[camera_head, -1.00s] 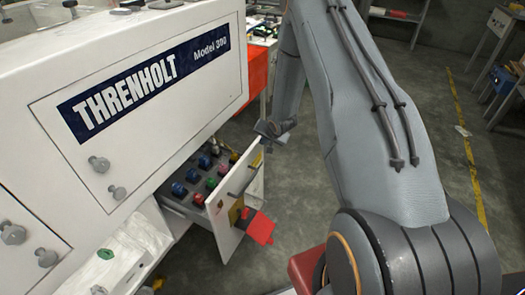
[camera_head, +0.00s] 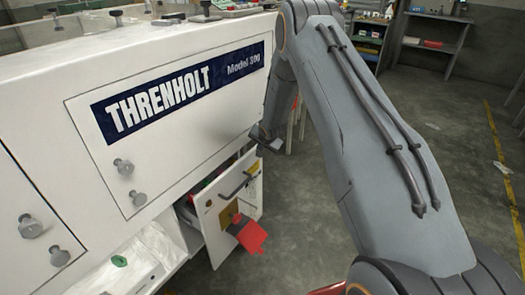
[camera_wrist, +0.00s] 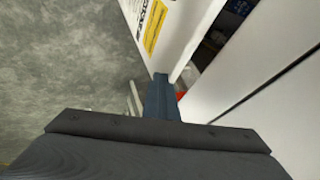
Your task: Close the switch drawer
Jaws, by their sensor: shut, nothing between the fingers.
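The switch drawer (camera_head: 232,208) sits in the white machine below its THRENHOLT panel and stands partly open, with a gap above its front. My gripper (camera_head: 268,140) is shut and empty, at the far upper corner of the drawer front. In the wrist view its fingers (camera_wrist: 162,82) reach the drawer front's edge; I cannot tell whether they touch.
The white machine body (camera_head: 190,95) rises above the drawer, with knobs (camera_head: 125,167) on its panels. An open white compartment (camera_head: 130,265) lies left of the drawer. The grey floor (camera_head: 310,215) right of the drawer is clear. Shelves (camera_head: 435,40) stand at the back.

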